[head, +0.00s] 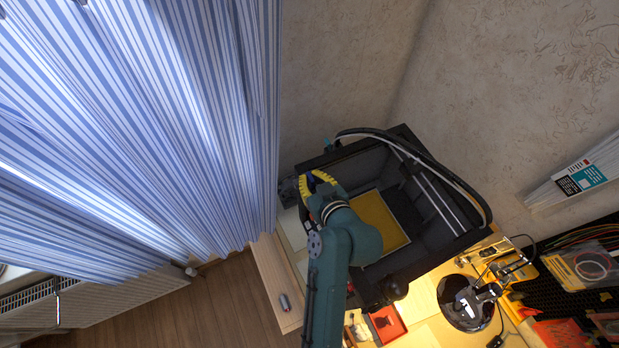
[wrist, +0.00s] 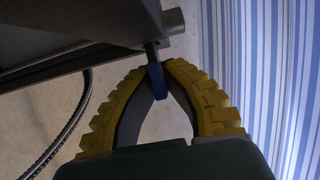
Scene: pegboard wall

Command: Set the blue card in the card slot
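My gripper (wrist: 157,72) has yellow ribbed fingers closed together at the tips in the wrist view. A narrow blue piece, seemingly the blue card (wrist: 157,83) seen edge-on, is pinched between the fingertips. Its upper end is against or in front of a dark bar of the printer frame; I cannot tell whether they touch. In the head view my gripper (head: 314,183) is at the left rim of the black 3D printer (head: 411,272). The card slot cannot be made out clearly in either view.
Striped blue curtains (head: 150,120) hang to the left. A black cable (wrist: 68,135) curves by the printer. On the wooden table are a red tray (head: 387,324) and a round black-based device (head: 466,302). Open air lies left of my gripper.

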